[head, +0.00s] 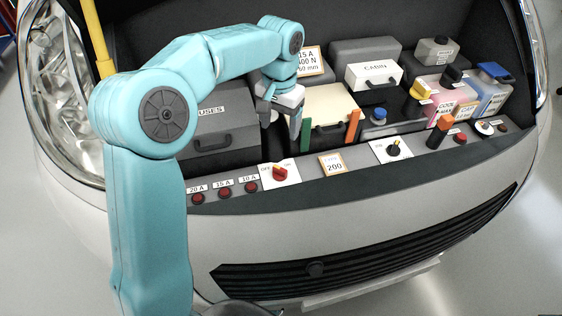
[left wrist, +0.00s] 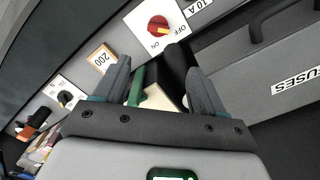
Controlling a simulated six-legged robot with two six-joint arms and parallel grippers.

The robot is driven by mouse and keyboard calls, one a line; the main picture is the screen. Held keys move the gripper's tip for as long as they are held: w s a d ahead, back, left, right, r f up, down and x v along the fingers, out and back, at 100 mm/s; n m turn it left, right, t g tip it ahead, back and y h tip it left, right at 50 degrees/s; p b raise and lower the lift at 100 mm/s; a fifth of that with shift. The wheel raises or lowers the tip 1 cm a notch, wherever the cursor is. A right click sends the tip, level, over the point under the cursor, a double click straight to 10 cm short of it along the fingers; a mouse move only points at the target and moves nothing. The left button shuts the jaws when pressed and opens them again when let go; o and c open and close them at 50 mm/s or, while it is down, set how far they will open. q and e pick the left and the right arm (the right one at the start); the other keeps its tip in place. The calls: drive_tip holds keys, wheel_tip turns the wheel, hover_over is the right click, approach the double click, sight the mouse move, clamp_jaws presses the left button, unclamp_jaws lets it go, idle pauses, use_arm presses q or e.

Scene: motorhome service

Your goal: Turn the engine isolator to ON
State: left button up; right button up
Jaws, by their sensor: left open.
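The isolator is a red rotary knob (head: 280,173) on a white plate marked OFF and ON, on the grey front ledge. In the left wrist view the same red knob (left wrist: 158,28) is near the top, and its yellow mark appears to lie toward the OFF side. My left gripper (head: 281,125) is open and empty, above and behind the knob. In the left wrist view its fingertips (left wrist: 158,72) are apart and short of the knob, not touching it. My right gripper is not in view.
A second, black knob (head: 393,149) is on the ledge to the right, past a "200" label (head: 333,164). Red buttons (head: 224,191) are on the left. The fuses box (head: 222,125), a green post (head: 306,134) and an orange post (head: 352,127) stand behind the ledge.

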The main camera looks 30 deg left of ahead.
sight(281, 168)
use_arm(q)
drive_tip(key=f, duration=1.4)
drive_tip(key=shift+s+d+f, duration=0.1)
drive_tip(key=shift+s+d, duration=0.1)
drive_tip(key=shift+d, duration=0.15)
drive_tip(key=shift+a+f, duration=0.1)
drive_tip(key=shift+f, duration=0.05)
drive_tip(key=shift+s, duration=0.1)
drive_tip(key=shift+c, duration=1)
drive_tip(key=c, duration=0.9)
